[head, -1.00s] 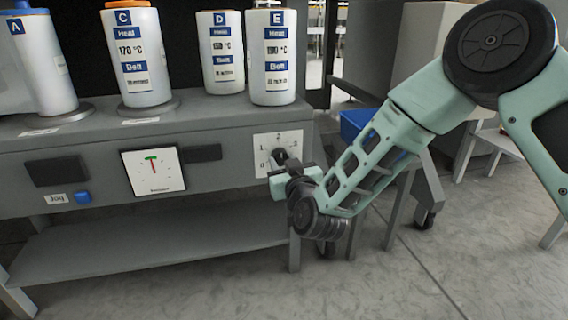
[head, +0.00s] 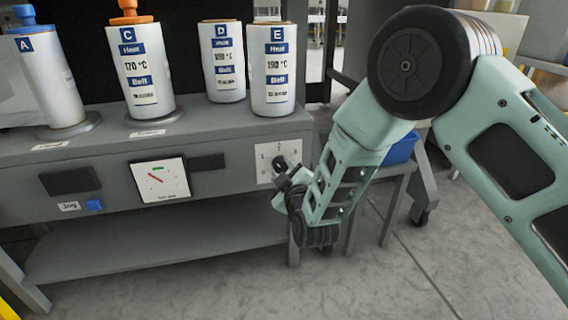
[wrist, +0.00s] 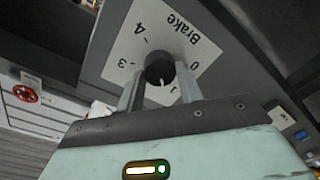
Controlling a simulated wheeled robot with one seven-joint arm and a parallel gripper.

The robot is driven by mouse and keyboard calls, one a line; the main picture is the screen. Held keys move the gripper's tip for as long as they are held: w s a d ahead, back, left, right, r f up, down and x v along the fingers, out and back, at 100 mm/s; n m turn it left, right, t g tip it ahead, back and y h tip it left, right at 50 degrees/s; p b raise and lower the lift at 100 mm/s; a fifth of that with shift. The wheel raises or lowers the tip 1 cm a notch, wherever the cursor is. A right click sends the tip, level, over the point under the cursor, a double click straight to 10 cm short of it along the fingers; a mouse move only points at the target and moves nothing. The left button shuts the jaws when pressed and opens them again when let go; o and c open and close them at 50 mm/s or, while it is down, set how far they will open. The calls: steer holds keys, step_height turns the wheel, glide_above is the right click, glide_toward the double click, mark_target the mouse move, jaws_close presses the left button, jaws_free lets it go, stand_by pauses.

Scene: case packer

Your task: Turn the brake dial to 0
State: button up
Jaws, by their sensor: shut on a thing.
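The brake dial is a small dark round knob (wrist: 159,66) on a white plate (wrist: 188,28) marked Brake. In the wrist view the plate shows 4, 3, 1 and 0; the place of the 2 is hidden behind a finger. The dial's white line points down between my fingers, close to the 1. My gripper (wrist: 160,82) is shut on the dial, with one finger on each side. In the head view the dial (head: 279,162) sits at the right end of the grey machine front, with my gripper (head: 282,173) at it.
A gauge (head: 160,181) with a red needle and green mark is left of the dial; its needle points up-left. A blue Jog button (head: 94,204) is further left. White labelled rolls (head: 140,75) stand on the machine top. A blue bin (head: 402,149) is behind my arm.

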steer(key=n+p, duration=0.3)
steer(key=n, duration=0.1)
steer(key=shift+s+r, duration=0.1)
steer(key=shift+r, duration=0.05)
steer(key=n+p, duration=0.3)
steer(key=n, duration=0.1)
steer(key=shift+a+h, duration=0.1)
steer(key=shift+h, duration=0.2)
steer(key=n+p, duration=0.2)
steer(key=n, duration=0.1)
steer(key=shift+f+n+h+p, duration=0.15)
steer(key=shift+n+p, duration=0.2)
steer(key=shift+n, duration=0.55)
steer(key=shift+f+n+h+p, duration=0.15)
steer(key=shift+n+p, duration=0.2)
steer(key=shift+n, duration=0.55)
steer(key=o, duration=1)
steer(key=shift+r, duration=0.1)
steer(key=f+p+v, duration=0.1)
steer(key=p+v, duration=0.2)
steer(key=v, duration=1.4)
steer(key=shift+s+r+p, duration=0.15)
steer(key=shift+r+p, duration=0.25)
